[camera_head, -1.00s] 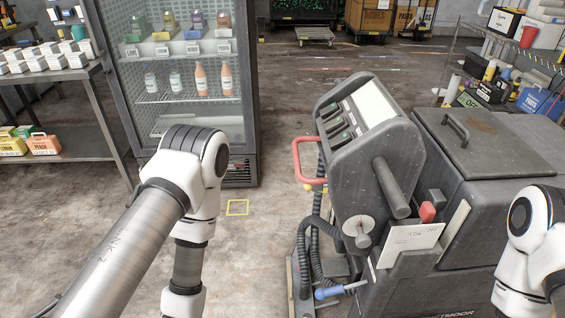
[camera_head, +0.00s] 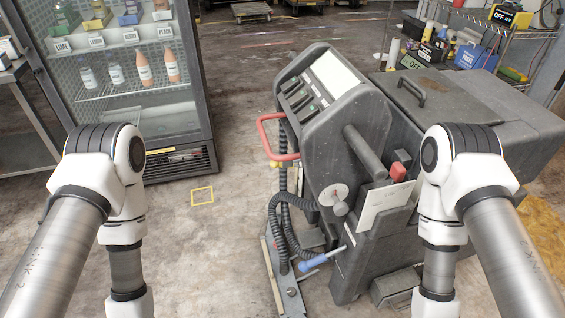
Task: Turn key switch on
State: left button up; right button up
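A dark grey wheeled floor machine (camera_head: 370,150) stands right of centre, with a sloped control panel (camera_head: 315,85) on its upper front. A round pale disc (camera_head: 330,193) with a grey knob (camera_head: 341,208) sits low on its near side and may be the key switch. I cannot make out a key.
A red loop handle (camera_head: 274,138) sticks out from the machine's left, above black hoses (camera_head: 284,225) and a blue-handled lever (camera_head: 318,260). A glass-door fridge (camera_head: 130,90) stands at left. Shelving with tools (camera_head: 470,50) is at back right. The floor between fridge and machine is clear.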

aim_at(290, 164)
jog(key=i+j+z, duration=0.15)
jog(key=z, duration=0.25)
jog(key=i+j+z, duration=0.1)
jog(key=j+z, duration=0.45)
jog(key=z, duration=0.2)
jog(key=i+j+z, duration=0.1)
jog(key=j+z, duration=0.25)
